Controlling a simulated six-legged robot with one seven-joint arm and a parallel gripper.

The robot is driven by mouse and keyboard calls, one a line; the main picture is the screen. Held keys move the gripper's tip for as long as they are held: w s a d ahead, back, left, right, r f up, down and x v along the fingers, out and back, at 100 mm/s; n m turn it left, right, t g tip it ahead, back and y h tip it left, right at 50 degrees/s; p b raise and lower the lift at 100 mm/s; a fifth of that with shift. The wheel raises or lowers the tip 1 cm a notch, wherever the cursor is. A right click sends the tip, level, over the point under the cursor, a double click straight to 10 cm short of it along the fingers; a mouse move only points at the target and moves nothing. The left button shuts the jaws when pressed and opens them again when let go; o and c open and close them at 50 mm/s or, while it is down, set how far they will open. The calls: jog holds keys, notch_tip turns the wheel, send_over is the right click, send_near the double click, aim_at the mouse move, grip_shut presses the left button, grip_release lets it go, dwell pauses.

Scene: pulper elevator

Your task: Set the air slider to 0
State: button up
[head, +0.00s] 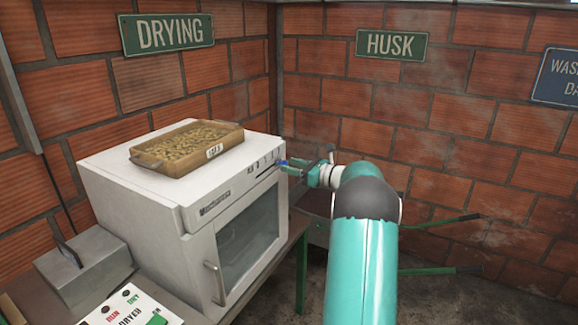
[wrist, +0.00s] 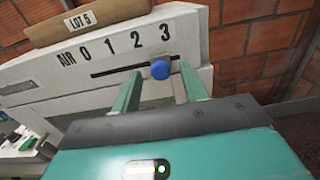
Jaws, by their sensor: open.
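The air slider's blue knob (wrist: 160,70) sits at the right end of a dark slot, below the 3 of the scale reading AIR 0 1 2 3 (wrist: 124,43). The 0 is toward the slot's left end. In the head view the knob (head: 283,162) is a small blue spot on the upper front of the white dryer (head: 203,213). My gripper (wrist: 159,72) is open. Its two green fingers lie on either side of the knob in the wrist view, with gaps visible. I cannot tell how deep they reach. The gripper also shows in the head view (head: 298,167).
A wooden tray (head: 150,163) of beans labelled as a lot stands on the dryer. A grey box (head: 85,270) and a switch panel (head: 130,306) are at lower left. Green-handled bars (head: 440,221) stand behind my arm. Brick walls close the corner.

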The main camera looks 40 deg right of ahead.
jog(key=shift+x, duration=0.85)
grip_shut()
